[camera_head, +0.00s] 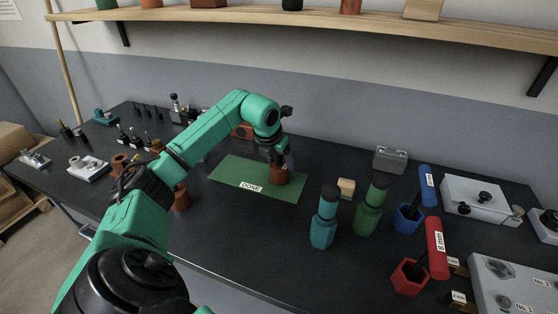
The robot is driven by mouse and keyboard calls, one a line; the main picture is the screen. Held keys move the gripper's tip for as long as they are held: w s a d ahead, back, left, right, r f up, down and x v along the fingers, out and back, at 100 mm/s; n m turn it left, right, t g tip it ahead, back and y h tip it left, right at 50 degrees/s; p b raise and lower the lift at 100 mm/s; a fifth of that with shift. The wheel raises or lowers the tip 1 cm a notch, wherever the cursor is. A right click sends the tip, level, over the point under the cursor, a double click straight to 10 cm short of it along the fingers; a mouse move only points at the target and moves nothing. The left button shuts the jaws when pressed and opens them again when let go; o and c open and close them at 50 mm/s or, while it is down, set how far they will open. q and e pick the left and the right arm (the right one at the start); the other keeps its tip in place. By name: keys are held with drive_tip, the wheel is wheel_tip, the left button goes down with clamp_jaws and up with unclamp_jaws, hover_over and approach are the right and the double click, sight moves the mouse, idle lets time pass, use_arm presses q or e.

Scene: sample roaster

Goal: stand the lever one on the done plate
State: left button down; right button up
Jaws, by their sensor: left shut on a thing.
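The done plate (229,175) is a flat green sheet with a white "DONE" label, lying in the middle of the dark table. My left gripper (279,166) reaches down over the right part of the plate. It is shut on a small brown cylindrical piece (279,176), which is upright at the plate's right side. I cannot tell whether its base touches the plate. A lever on this piece is not clear, as the gripper hides its upper part. Another brown piece (181,198) stands left of the plate, partly behind my arm. My right gripper is not in view.
A teal bottle-like tool (324,218) and a green one (371,206) stand right of the plate. Blue (407,219) and red (408,277) holders with handles are farther right. Grey boxes (481,198) line the right end. Small tools crowd the left. A shelf (300,20) hangs above.

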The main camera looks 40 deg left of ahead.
use_arm(q)
drive_tip(key=shift+f, duration=0.1)
drive_tip(key=shift+s+f, duration=0.1)
unclamp_jaws()
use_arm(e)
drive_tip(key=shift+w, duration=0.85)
use_arm(q)
drive_tip(key=shift+r, duration=0.5)
drive_tip(key=v, duration=1.1)
drive_tip(key=shift+s+b, duration=0.2)
drive_tip(key=shift+b, duration=0.25)
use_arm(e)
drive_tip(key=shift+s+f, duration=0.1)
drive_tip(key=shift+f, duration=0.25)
use_arm(q)
drive_tip(key=shift+r, duration=0.15)
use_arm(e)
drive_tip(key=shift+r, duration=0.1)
